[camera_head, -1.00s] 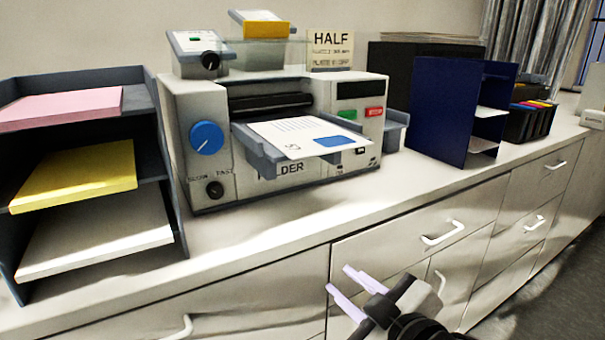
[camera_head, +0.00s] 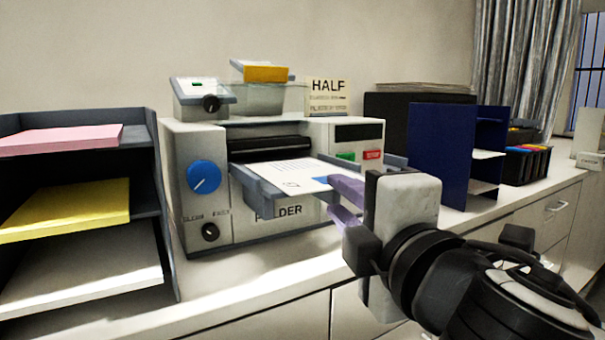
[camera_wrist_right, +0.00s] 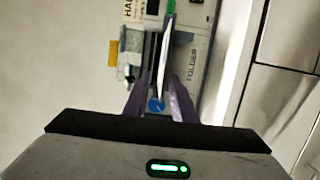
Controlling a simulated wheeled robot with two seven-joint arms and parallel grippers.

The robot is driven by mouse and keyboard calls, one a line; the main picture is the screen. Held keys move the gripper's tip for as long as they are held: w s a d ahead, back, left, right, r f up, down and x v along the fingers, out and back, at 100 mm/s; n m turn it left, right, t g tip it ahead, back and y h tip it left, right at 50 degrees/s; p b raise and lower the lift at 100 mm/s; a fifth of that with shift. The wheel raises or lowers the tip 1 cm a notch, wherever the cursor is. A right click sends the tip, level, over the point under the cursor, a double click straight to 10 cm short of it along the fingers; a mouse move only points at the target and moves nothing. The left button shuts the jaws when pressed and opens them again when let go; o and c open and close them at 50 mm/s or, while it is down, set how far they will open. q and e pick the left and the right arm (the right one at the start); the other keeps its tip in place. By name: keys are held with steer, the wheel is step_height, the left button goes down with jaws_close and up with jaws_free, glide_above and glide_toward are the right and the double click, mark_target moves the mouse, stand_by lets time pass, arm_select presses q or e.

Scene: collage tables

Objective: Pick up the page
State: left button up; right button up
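The page (camera_head: 290,172) is a white sheet with printed lines and a blue block. It lies on the grey tray (camera_head: 262,187) at the front of the folder machine (camera_head: 195,235). My right gripper (camera_head: 335,196) is at the page's near right edge, with its purple fingers one above the other. In the right wrist view the page (camera_wrist_right: 166,52) shows edge-on between the two spread fingers (camera_wrist_right: 160,78). A gap shows beside it, so the gripper is open around the edge. My left gripper is not in view.
A dark shelf (camera_head: 150,190) with pink, yellow and white paper stands at the left. A blue divider (camera_head: 440,150) and a black box (camera_head: 390,112) stand right of the machine. The machine has a blue dial (camera_head: 203,177). The front counter strip (camera_head: 235,275) is clear.

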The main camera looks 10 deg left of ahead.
steer(key=x, duration=0.6)
steer(key=shift+w+d+f, duration=0.2)
steer(key=shift+d+f, duration=0.15)
steer(key=shift+f, duration=0.05)
jaws_close()
